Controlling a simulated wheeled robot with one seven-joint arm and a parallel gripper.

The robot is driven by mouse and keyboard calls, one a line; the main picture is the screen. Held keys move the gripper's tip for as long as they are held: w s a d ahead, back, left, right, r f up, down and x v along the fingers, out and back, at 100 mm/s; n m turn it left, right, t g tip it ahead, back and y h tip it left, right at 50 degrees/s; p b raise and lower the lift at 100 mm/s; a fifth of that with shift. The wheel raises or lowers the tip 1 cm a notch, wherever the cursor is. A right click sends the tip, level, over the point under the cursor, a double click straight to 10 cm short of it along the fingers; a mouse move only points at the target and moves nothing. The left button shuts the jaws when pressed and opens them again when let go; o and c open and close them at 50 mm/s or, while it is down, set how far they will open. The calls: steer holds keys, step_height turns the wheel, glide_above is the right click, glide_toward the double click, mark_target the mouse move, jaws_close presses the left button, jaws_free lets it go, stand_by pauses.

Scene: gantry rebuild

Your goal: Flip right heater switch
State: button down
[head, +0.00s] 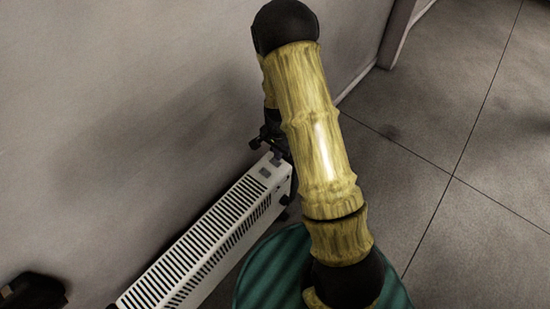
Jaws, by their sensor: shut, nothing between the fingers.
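A long white heater (200,240) with dark slots along its top stands against the wall. Two small grey squares, which look like its switches, sit on the far right end of its top: a farther one (276,160) and a nearer one (265,172). Which way they are set is too small to tell. My gripper (266,142) is dark and small in view, just above and beyond that end of the heater, partly hidden by my arm. It is shut with nothing held. I cannot tell whether it touches a switch.
The plain wall (130,110) runs close behind the heater. A dark object (32,292) is at the lower left by the wall. The tiled floor (450,130) to the right is clear. A door frame or wall edge (397,32) stands at the top.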

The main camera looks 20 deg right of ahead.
step_height(320, 180, up, 4)
steer(key=p, duration=0.3)
stand_by(0.7)
step_height(320, 180, up, 13)
steer(key=n+t, duration=0.1)
steer(key=n, duration=0.4)
glide_above(278, 164)
steer(key=s, duration=0.6)
steer(key=s+r+n+t, duration=0.2)
steer(key=s+r+n, duration=0.4)
steer(key=s+r, duration=0.2)
step_height(278, 164, up, 37)
steer(key=p, duration=3.7)
steer(key=shift+s+f, duration=0.15)
steer(key=shift+f, duration=0.05)
